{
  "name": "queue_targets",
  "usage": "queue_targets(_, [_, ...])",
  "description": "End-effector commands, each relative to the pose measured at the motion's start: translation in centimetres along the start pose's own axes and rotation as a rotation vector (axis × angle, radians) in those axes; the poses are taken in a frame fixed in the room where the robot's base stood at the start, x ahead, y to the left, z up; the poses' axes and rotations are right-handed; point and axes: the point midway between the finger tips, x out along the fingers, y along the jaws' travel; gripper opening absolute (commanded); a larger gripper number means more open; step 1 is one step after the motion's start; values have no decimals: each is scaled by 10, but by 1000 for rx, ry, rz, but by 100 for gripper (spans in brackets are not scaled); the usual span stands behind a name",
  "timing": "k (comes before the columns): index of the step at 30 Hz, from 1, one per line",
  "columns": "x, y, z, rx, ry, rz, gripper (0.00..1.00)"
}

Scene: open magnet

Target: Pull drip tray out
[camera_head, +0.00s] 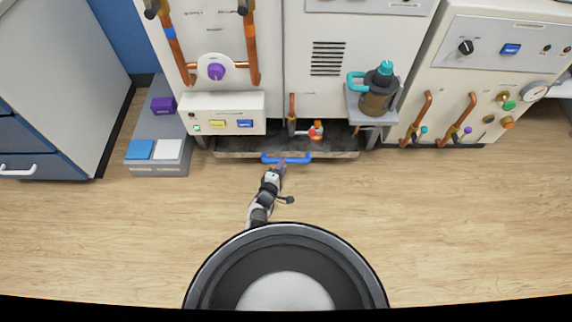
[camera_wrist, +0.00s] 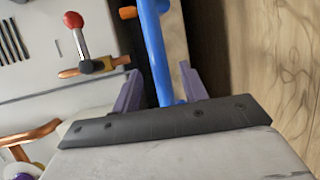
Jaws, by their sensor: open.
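The drip tray (camera_head: 232,154) is a low grey tray at floor level under the middle cabinet. A blue bar handle (camera_head: 286,159) is on its front edge. My gripper (camera_head: 279,167) is at the handle, just in front of the tray. In the wrist view, my two purple fingers (camera_wrist: 160,90) are open, one on each side of the blue handle (camera_wrist: 153,45). A gap shows between the handle and the left finger; the right finger is close to it, and I cannot tell whether it touches. The tray's inside is mostly hidden under the cabinet.
A red-knobbed valve (camera_head: 317,130) stands above the tray. A dark bottle (camera_head: 378,92) with a teal lid sits on a shelf at right. A grey box (camera_head: 158,170) stands on the floor at left. The wooden floor before the tray is clear apart from me.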

Motion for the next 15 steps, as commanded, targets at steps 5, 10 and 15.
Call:
queue_targets(5, [29,-4,0,3,-1,1,43])
queue_targets(10, [41,-1,0,1,1,1,43])
queue_targets(15, [45,1,0,0,1,1,43])
